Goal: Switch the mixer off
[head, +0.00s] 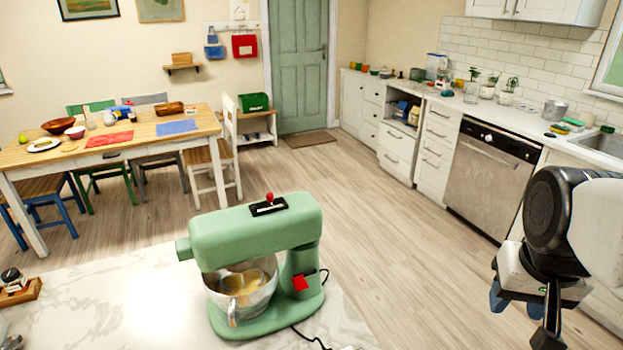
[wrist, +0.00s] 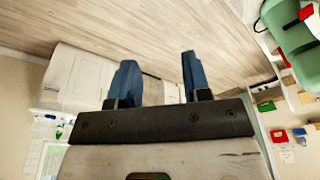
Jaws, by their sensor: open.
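The green stand mixer (head: 255,232) stands on the marble counter, its head lowered over a metal bowl (head: 250,296) with yellow contents. A red knob on a dark slotted plate (head: 269,202) sits on top of the head. A red lever (head: 299,283) sticks out at the stand's lower side. Part of the mixer shows at the upper right of the wrist view (wrist: 293,38), with a red piece on it. My gripper (head: 515,304) is open and empty, off to the right of the mixer and well apart from it. Its blue fingers show in the wrist view (wrist: 158,70).
The marble counter (head: 120,300) has a small wooden tray (head: 20,292) at its left edge. A dark cord runs from the mixer's base. Open floor lies beyond, with a dining table (head: 150,132) and a dishwasher (head: 490,175) farther away.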

